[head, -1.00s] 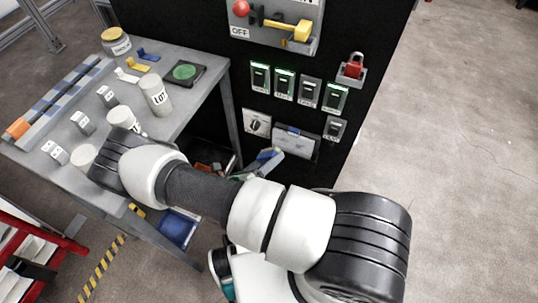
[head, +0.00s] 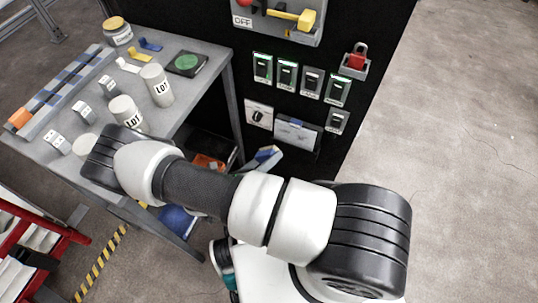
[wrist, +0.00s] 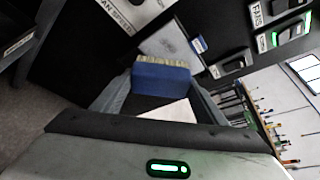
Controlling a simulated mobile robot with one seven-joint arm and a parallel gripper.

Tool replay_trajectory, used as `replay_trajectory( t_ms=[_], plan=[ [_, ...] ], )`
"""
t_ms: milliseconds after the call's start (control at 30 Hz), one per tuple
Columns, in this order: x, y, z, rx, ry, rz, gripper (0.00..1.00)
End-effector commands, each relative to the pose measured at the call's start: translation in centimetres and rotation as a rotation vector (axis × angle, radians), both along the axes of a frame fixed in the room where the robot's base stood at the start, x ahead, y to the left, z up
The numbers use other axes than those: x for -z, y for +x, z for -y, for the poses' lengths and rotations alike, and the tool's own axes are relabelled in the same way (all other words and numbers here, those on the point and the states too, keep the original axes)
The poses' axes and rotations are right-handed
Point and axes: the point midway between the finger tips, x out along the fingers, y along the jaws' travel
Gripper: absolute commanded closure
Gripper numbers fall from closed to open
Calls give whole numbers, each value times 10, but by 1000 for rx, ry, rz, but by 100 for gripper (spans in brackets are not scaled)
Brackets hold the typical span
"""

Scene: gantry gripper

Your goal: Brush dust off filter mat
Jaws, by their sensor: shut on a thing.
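My gripper (wrist: 160,88) is shut on a brush, a blue block (wrist: 160,78) with pale yellow bristles along its far edge. The brush shows small and partly hidden beyond my arm in the head view (head: 266,155). A light grey panel with a blue tab, which looks like the filter mat (head: 298,133), sits low on the black cabinet front. In the wrist view the mat (wrist: 168,40) lies just beyond the bristles. I cannot tell whether the bristles touch it. Dust is too small to make out.
The black cabinet carries a rotary knob (head: 259,114), several lit switches (head: 287,74) and a red padlock (head: 356,58). A grey bench (head: 200,95) with jars and small parts stands left, under my arm. A blue bin (head: 177,222) is below it. The floor at right is clear.

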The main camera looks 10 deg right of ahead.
Motion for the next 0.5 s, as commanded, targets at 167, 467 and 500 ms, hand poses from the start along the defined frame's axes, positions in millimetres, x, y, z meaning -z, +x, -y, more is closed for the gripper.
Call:
replay_trajectory(
  t_ms=[167, 467, 500],
  plan=[
    [0, 0, 0, 1, -1, 0, 52],
    [2, 16, 9, 3, -1, 2, 52],
    [2, 20, 11, 2, -1, 3, 52]
  ],
)
